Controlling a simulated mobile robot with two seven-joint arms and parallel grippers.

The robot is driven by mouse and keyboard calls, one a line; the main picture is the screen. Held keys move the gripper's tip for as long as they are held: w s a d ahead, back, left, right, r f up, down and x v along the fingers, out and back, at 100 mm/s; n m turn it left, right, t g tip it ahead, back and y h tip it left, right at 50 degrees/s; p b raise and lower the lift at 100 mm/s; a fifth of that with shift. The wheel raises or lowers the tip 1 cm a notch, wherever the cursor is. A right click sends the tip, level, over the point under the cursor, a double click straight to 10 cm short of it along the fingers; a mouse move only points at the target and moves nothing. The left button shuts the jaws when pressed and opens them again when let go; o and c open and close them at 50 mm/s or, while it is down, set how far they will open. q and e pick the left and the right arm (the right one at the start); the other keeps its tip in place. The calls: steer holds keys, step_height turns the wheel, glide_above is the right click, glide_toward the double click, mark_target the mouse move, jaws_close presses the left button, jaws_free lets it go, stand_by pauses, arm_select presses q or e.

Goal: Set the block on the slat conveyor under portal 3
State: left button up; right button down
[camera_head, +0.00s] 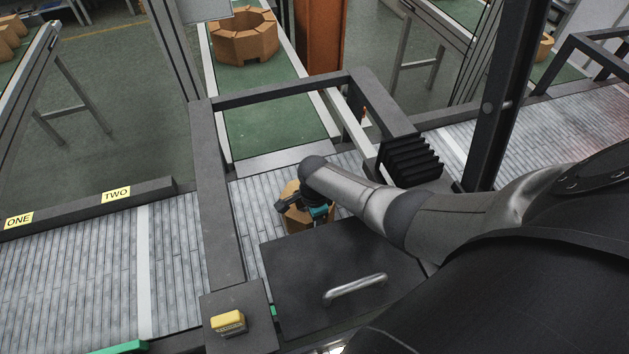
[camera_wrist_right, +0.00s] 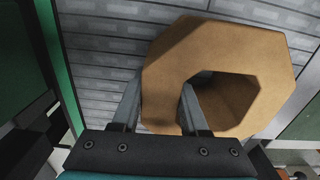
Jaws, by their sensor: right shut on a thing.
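The block (camera_wrist_right: 222,45) is a tan, eight-sided ring with a hole. In the head view the block (camera_head: 291,212) is partly covered by my right arm. My right gripper (camera_wrist_right: 160,100) is shut on its wall, one finger outside and one in the hole; it also shows in the head view (camera_head: 316,210). The block is over the grey slat conveyor (camera_head: 70,270), inside a dark portal frame (camera_head: 218,195). I cannot tell whether it touches the slats. ONE and TWO labels stand left of this frame; no label 3 is readable. My left gripper is not in view.
A dark hatch with a metal handle (camera_head: 355,289) lies in front of the block. A yellow button (camera_head: 228,321) sits on the near frame corner. Behind, a green belt (camera_head: 265,110) carries a ring of tan blocks (camera_head: 243,46). A dark post (camera_head: 505,95) stands right.

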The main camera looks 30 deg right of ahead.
steer(key=shift+c, duration=2.1)
jaws_free()
steer(key=shift+r, duration=6.1)
